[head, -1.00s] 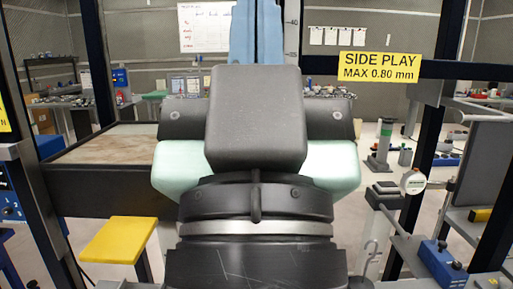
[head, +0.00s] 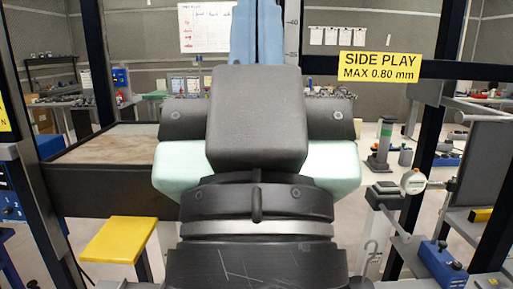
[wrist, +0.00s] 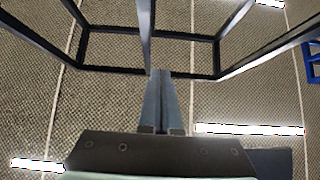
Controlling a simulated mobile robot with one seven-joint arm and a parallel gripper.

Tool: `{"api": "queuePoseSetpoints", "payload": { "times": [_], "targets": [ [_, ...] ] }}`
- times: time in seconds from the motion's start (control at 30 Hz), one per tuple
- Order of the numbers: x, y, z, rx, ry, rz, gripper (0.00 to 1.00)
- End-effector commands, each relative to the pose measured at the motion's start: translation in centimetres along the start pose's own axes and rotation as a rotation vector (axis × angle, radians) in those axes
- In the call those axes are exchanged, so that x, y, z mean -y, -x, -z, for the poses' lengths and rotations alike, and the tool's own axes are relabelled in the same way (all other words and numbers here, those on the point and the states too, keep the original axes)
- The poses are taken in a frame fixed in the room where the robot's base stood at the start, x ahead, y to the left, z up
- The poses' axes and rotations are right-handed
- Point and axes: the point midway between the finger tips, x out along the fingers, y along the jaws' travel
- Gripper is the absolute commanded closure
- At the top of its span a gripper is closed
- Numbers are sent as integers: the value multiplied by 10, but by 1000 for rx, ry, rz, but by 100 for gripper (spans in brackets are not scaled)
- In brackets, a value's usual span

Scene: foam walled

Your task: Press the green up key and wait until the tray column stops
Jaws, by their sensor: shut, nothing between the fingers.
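My gripper (head: 257,32) points upward in the head view, its two blue fingers side by side and shut, with nothing between them. The wrist view also shows the gripper (wrist: 162,76) shut and empty, against the ceiling and dark frame bars. A pale upright scale strip (head: 292,28) with marks shows just right of the fingers in the head view. I cannot tell whether it belongs to the tray column; my arm hides most of what lies behind it. I cannot make out a green up key or the tray in either view.
Dark frame posts (head: 96,70) stand on both sides. A yellow-topped stool (head: 118,240) is at lower left, beside a brown-topped bench (head: 105,145). A dial gauge (head: 413,182) and blue box (head: 442,262) are at right. A yellow sign (head: 379,67) hangs on the crossbar.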

Motion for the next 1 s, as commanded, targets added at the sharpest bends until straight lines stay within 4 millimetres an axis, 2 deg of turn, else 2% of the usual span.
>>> {"api": "queuePoseSetpoints", "payload": {
  "times": [0.77,0.87,1.0],
  "targets": [
    [0,0,0,1,-2,0,100],
    [0,-6,-6,25,-28,1,100],
    [0,-24,-31,123,-151,-3,100]
  ]
}}
